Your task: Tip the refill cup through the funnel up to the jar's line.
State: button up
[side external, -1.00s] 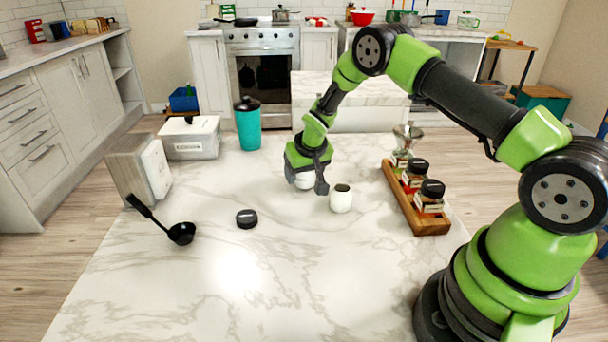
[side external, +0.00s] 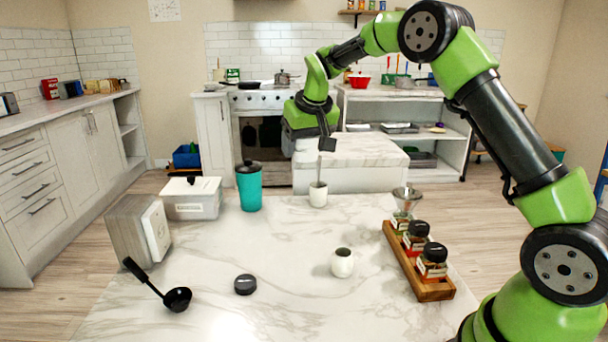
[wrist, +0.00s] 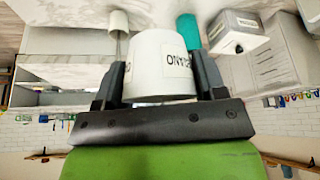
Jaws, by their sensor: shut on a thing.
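My gripper (side external: 308,136) is high above the back of the table, shut on a white cup with a dark-lettered label. The cup fills the space between the fingers in the wrist view (wrist: 162,66). Its contents cannot be seen. In the side view the cup is mostly hidden by the gripper. A metal funnel (side external: 407,192) sits on the rearmost jar (side external: 402,217) in the wooden rack at the right, well away from my gripper. The jar's line and fill level are too small to tell.
The rack (side external: 420,284) also holds two black-lidded jars (side external: 431,265). A small white pot (side external: 342,263) stands left of it. A white cup with a utensil (side external: 318,196), a teal tumbler (side external: 250,190), a black lid (side external: 245,285) and a ladle (side external: 177,298) stand or lie about. The table's front middle is clear.

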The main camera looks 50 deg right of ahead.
jog(key=s+d+n+y, duration=0.5)
jog(key=s+d+n, duration=0.7)
jog(key=s+d, duration=0.75)
jog(key=f, duration=0.1)
jog(key=w+f, duration=0.1)
jog(key=f, duration=0.1)
jog(key=d+f, duration=0.1)
jog(key=shift+w+d+f, duration=0.1)
jog(key=shift+w+f, duration=0.05)
jog(key=shift+f, duration=2)
jog(key=shift+r+g+h, duration=0.25)
jog(key=shift+g+h, duration=0.55)
jog(key=shift+h, duration=0.1)
jog(key=shift+d+g+h, duration=0.1)
jog(key=shift+g+h, duration=0.2)
jog(key=shift+h, duration=0.1)
jog(key=w+a+r+m, duration=0.1)
jog(key=a+r+m, duration=0.1)
jog(key=a, duration=0.8)
jog(key=w+a+r+m, duration=0.2)
jog(key=a+m, duration=0.1)
jog(key=a, duration=0.8)
jog(key=w+a+r+m+h, duration=0.1)
jog(key=w+a+r+m, duration=0.1)
jog(key=a, duration=0.8)
jog(key=shift+a, duration=0.4)
